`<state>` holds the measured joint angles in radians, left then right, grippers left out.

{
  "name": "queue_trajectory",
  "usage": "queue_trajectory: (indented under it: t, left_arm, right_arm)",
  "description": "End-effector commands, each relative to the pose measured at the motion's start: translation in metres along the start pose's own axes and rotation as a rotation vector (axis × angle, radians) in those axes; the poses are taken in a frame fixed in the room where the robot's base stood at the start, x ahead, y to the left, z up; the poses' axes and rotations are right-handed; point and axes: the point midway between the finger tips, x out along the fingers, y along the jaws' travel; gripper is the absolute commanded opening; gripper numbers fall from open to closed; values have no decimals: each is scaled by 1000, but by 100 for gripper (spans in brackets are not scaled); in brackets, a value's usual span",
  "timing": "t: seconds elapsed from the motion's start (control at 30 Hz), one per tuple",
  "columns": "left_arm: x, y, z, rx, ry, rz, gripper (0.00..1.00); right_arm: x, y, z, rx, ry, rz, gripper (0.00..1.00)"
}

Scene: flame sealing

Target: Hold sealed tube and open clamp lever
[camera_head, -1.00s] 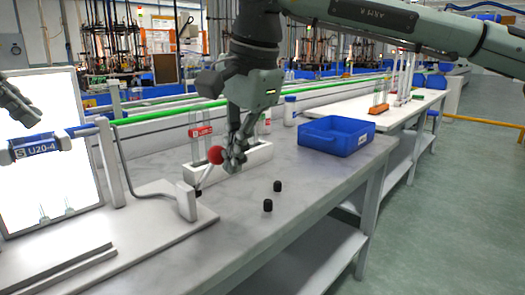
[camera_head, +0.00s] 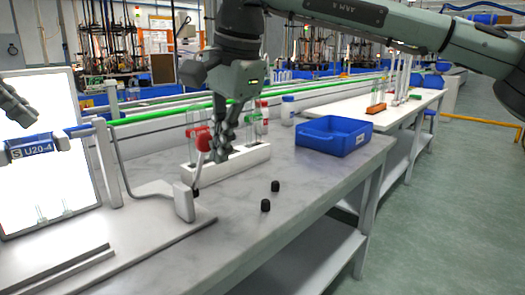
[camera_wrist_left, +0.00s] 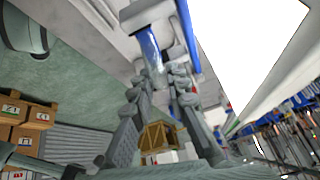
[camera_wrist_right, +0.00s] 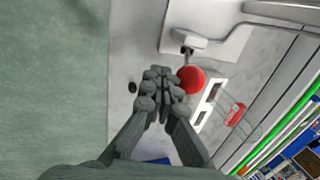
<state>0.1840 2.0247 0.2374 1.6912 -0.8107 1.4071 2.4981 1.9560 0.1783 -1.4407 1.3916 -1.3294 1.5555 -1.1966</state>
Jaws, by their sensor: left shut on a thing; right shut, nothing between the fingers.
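The clamp lever has a red ball knob (camera_head: 203,139) on a pale rod, rising from a white block (camera_head: 184,203) on the bench. In the head view the rod stands nearly upright. My right gripper (camera_head: 219,153) is shut and empty, with its fingertips beside the knob. In the right wrist view the knob (camera_wrist_right: 190,80) is just right of the fingertips (camera_wrist_right: 163,80); contact is unclear. My left gripper (camera_head: 28,120) is at the left edge. In the left wrist view its fingers (camera_wrist_left: 166,84) are shut on the clear tube (camera_wrist_left: 156,67), below a blue part (camera_wrist_left: 148,42).
A white rack (camera_head: 232,162) with tubes stands behind the right gripper. A blue bin (camera_head: 333,136) stands to the right. A bright white panel (camera_head: 40,195) fills the left. The front right of the bench is clear.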

Motion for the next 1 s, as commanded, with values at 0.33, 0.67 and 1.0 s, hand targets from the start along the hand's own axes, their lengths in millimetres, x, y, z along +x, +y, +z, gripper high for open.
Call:
queue_trajectory:
  t: [0.33,0.67,1.0]
  left_arm:
    - [0,0,1,0,-3,-1,0]
    - [0,0,1,0,-4,0,0]
    - [0,0,2,-1,-5,0,0]
  right_arm:
    - [-2,-18,1,-1,-1,-1,0]
    - [-2,-21,1,-1,0,0,0]
    - [-3,-29,0,0,0,-1,0]
